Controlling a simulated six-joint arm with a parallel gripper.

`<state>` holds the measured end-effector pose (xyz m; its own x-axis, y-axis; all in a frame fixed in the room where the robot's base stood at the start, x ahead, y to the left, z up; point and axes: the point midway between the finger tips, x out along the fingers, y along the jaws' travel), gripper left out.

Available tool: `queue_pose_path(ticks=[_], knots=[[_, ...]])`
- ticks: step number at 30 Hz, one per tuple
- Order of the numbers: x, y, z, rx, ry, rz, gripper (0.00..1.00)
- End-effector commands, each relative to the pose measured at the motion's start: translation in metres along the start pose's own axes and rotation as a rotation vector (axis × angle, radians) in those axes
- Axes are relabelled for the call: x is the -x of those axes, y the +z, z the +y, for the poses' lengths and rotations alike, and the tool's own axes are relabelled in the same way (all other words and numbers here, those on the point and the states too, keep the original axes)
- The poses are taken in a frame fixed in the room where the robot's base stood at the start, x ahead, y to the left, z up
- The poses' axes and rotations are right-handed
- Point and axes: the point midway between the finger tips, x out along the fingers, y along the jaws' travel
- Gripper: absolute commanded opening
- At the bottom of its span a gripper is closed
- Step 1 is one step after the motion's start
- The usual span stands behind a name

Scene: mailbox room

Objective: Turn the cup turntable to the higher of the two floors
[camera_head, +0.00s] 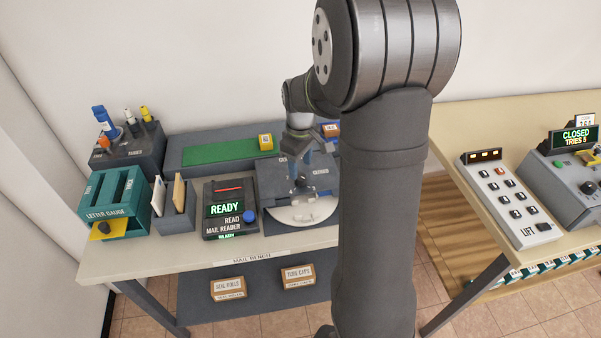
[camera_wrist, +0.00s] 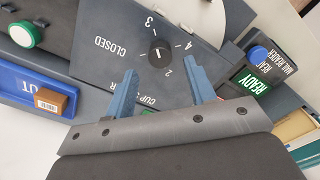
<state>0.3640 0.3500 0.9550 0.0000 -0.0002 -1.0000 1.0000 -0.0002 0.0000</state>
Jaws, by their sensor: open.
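The cup turntable's dark panel (camera_wrist: 110,62) shows in the wrist view. Its round black knob (camera_wrist: 160,52) is ringed by the marks 2, 3, 4 and CLOSED. A small pale line is on the knob; I cannot tell for certain which mark it indicates. My gripper (camera_wrist: 160,78) is open, its two blue fingers apart on either side of the panel area just below the knob, with nothing between them. In the head view my gripper (camera_head: 299,183) is over the turntable unit, above its pale half-round disc (camera_head: 303,212). My arm hides part of the unit's right side.
The mail reader (camera_head: 230,209) reads READY and stands left of the turntable. A letter holder (camera_head: 174,209) and a teal letter gauge (camera_head: 117,198) are farther left. A lift button panel (camera_head: 508,200) and a box reading CLOSED (camera_head: 575,137) are on the right table.

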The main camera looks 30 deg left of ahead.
Motion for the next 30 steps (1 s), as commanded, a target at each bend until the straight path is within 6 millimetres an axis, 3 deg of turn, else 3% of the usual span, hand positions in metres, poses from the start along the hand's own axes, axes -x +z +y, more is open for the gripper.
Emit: queue_pose_path(ticks=[7,18,19,26,30], knots=[[-0.033,0.0,0.0,0.0,-0.002,-0.002,0.5],[-0.039,0.0,0.0,0.0,0.0,0.0,0.5],[-0.039,0.0,0.0,0.0,0.0,0.0,0.48],[-0.039,0.0,0.0,0.0,0.0,0.0,0.03],[-0.039,0.0,0.0,-0.001,0.0,0.0,0.0]])
